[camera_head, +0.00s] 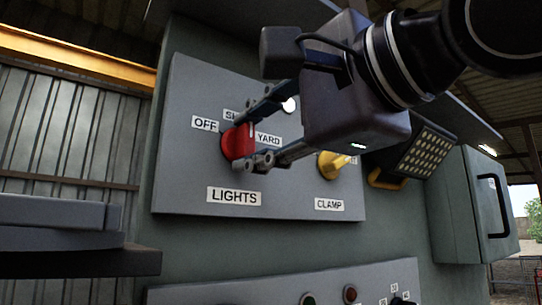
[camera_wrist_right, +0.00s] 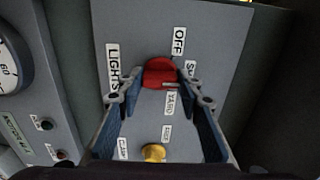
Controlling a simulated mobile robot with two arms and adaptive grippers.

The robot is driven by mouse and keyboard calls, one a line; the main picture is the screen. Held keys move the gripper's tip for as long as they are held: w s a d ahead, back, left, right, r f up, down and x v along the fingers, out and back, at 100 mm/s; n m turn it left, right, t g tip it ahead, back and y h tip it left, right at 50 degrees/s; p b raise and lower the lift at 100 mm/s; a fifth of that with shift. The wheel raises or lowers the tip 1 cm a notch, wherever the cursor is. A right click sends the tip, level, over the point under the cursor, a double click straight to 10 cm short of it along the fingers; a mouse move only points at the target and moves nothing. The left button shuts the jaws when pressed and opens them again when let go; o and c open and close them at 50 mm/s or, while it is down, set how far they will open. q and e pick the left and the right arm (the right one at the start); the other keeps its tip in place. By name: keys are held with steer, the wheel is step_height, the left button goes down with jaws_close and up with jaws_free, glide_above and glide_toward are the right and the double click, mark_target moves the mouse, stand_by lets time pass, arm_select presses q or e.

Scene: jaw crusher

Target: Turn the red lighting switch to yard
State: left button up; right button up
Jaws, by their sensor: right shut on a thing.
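The red lighting switch (camera_head: 236,143) is on a grey panel above the LIGHTS label (camera_head: 234,197). Around it are the OFF label (camera_head: 205,123), a partly hidden label starting with S, and the YARD label (camera_head: 268,139). My right gripper (camera_head: 247,141) is shut on the red switch, with one finger on either side. In the right wrist view the red switch (camera_wrist_right: 160,72) shows between the fingertips (camera_wrist_right: 160,87). A pale mark on its edge lies close to the YARD label (camera_wrist_right: 172,103). My left gripper is not in view.
A yellow knob (camera_head: 331,165) with a CLAMP label (camera_head: 329,204) is on the same panel, just right of my right gripper. A lower panel (camera_head: 230,291) carries small buttons. A grey cabinet with a dark handle (camera_head: 497,207) stands at the right.

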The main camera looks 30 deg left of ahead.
steer(key=m+b, duration=0.3)
steer(key=m, duration=0.3)
steer(key=shift+m, duration=0.3)
steer(key=m+b, duration=0.2)
steer(key=m, duration=0.1)
steer(key=shift+m, duration=0.4)
steer(key=shift+r+m+b, duration=0.1)
steer(key=shift+m+b, duration=0.2)
steer(key=shift+m, duration=0.6)
steer(key=shift+r, duration=0.1)
steer(key=o, duration=0.9)
steer(key=shift+o, duration=1.3)
steer(key=shift+a, duration=0.15)
